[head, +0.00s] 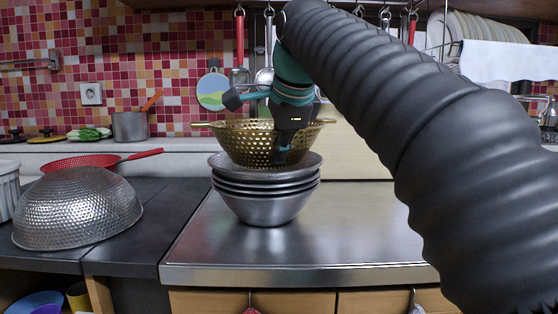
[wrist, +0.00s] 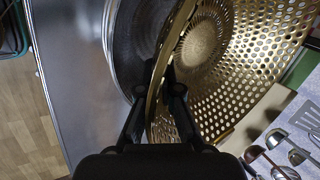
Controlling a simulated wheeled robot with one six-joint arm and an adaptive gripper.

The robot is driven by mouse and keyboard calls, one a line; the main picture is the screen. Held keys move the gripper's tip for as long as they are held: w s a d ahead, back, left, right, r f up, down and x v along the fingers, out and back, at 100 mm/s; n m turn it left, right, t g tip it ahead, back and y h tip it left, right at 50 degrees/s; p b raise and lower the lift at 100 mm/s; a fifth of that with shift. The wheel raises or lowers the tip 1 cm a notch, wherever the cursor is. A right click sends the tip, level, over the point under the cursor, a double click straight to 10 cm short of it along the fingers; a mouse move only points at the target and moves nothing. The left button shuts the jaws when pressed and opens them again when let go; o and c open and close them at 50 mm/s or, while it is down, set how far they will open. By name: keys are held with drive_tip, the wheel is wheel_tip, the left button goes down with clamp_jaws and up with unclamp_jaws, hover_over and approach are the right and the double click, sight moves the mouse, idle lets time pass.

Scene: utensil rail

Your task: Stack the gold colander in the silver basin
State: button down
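The gold colander (head: 240,143) is upright over a stack of nested silver basins on the steel counter. Its bottom overlaps the wide rim of the top silver basin (head: 310,164); whether it touches is unclear. My gripper (head: 281,155) comes down from above at the colander's near side, one finger showing in front of its wall. In the wrist view, my gripper (wrist: 170,88) has its fingers on either side of the colander's rim, closed on it. The perforated gold wall (wrist: 240,75) fills the right, and the dark basin interior (wrist: 130,50) shows behind the rim.
Utensils hang from the rail above, including a red-handled one (head: 240,38). The steel counter (head: 350,235) is clear right of the stack.

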drive_tip(key=shift+f+b, duration=0.35)
drive_tip(key=shift+f, duration=0.45)
drive_tip(key=c, duration=1.3)
unclamp_jaws()
drive_tip(key=shift+w+r+p+v, duration=0.25)
drive_tip(key=shift+p+v, duration=1.6)
drive_tip(key=shift+v, duration=4.7)
drive_tip(key=s+d+f+n, duration=0.4)
drive_tip(key=s+f+n, duration=0.1)
drive_tip(key=f, duration=0.8)
drive_tip(key=s+d+f+n+h, duration=0.1)
drive_tip(key=s+d+f+n, duration=0.2)
drive_tip(key=f, duration=1)
drive_tip(key=s+d+f+n, duration=0.4)
drive_tip(key=s+f, duration=0.5)
drive_tip(key=f, duration=0.5)
drive_tip(key=shift+d+f+n+g+h, duration=0.1)
drive_tip(key=shift+d+n+g+h, duration=0.1)
drive_tip(key=shift+n, duration=0.5)
drive_tip(key=shift+d+n+g+h, duration=0.1)
drive_tip(key=shift+d+n+h, duration=0.1)
drive_tip(key=shift+n, duration=0.5)
